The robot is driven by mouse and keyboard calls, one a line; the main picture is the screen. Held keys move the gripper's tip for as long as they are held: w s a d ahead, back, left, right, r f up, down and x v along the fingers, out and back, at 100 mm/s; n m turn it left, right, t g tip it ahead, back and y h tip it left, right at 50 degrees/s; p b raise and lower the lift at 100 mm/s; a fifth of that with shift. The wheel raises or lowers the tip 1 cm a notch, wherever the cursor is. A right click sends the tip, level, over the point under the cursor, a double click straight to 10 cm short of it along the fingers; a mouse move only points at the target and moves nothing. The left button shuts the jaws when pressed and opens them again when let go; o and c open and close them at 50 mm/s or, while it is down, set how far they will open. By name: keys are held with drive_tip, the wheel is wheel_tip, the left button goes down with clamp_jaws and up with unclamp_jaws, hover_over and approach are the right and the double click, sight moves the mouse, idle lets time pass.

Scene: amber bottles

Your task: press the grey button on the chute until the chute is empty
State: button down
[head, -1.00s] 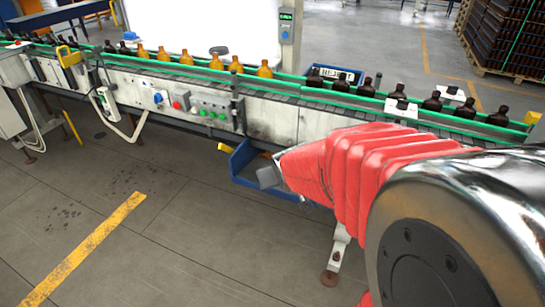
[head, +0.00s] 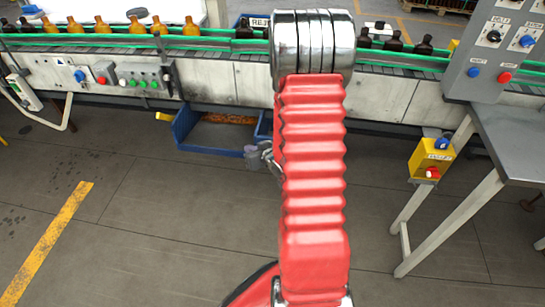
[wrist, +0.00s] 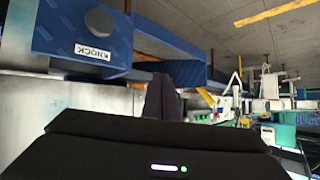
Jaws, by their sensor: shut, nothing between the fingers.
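The blue chute (head: 205,148) hangs below the conveyor in the head view, with brown contents (head: 232,118) in its back part. In the wrist view the chute's front panel (wrist: 60,38) fills the upper left and carries a white KNOCK label (wrist: 92,52). The round grey button (wrist: 99,20) sits beside that label. My gripper (wrist: 161,97) is shut and empty, apart from the button, below and right of it in the wrist view. In the head view my red-sleeved arm hides most of my gripper and the chute's right end.
Amber and dark bottles (head: 191,27) stand along the green-railed conveyor (head: 215,88). A grey control box (head: 495,45) and table (head: 515,135) stand at the right, with a yellow button box (head: 430,160) below. The floor in front is clear.

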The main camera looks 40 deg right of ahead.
drive_tip(key=s+f+m+t, duration=0.4)
drive_tip(key=s+f+m, duration=0.1)
drive_tip(key=s+f, duration=0.4)
drive_tip(key=shift+s+f+t, duration=0.35)
drive_tip(key=shift+f+t, duration=0.05)
drive_tip(key=shift+f, duration=0.5)
drive_tip(key=shift+d, duration=0.15)
drive_tip(key=w+d, duration=0.5)
drive_tip(key=d, duration=0.1)
drive_tip(key=shift+w+d, duration=0.25)
drive_tip(key=shift+d, duration=0.1)
drive_tip(key=shift+w+d, duration=0.75)
drive_tip(key=shift+d, duration=0.3)
idle(3.3)
drive_tip(key=shift+s, duration=0.1)
drive_tip(key=shift+s+a, duration=0.7)
drive_tip(key=shift+a, duration=0.35)
